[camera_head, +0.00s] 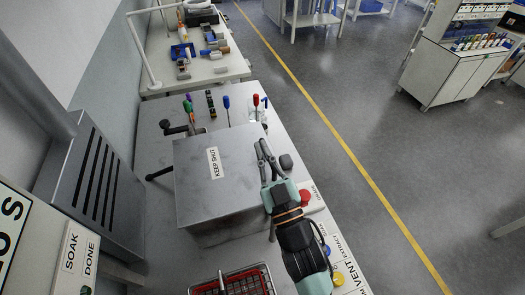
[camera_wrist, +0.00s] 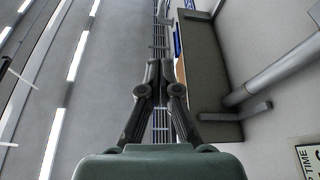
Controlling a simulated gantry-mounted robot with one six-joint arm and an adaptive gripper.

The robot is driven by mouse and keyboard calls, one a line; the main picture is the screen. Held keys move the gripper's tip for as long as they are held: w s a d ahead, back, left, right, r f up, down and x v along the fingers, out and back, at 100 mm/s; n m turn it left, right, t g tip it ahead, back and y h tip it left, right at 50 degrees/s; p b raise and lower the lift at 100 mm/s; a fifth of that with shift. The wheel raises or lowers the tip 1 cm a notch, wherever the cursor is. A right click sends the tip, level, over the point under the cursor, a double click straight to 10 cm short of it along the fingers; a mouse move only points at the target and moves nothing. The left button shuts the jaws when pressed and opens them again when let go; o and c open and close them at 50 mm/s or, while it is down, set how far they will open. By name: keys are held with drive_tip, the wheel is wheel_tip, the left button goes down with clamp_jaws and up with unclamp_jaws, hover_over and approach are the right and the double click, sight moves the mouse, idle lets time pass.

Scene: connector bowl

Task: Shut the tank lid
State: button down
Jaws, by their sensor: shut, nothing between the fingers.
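The tank lid (camera_head: 215,165) is a grey metal panel with a white "KEEP SHUT" label (camera_head: 214,163). It appears to lie over the top of the tank, whose body (camera_head: 222,232) shows only as a dark strip under the lid's near edge. I cannot tell whether a gap is left between lid and tank. My gripper (camera_head: 262,148) is at the lid's right edge, its fingers together and empty, pointing away from the camera. I cannot tell whether it touches the lid. In the wrist view the fingers (camera_wrist: 160,68) meet at their tips with nothing between them.
A red-rimmed basket (camera_head: 232,281) stands in front of the tank. Coloured-handled tools (camera_head: 226,103) stand behind it. A red button (camera_head: 305,196) is on the bench's right side. A slatted grey housing (camera_head: 90,190) is at the left. The aisle floor at right is clear.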

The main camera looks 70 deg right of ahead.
wheel_tip(320, 180, up, 10)
idle(0.5)
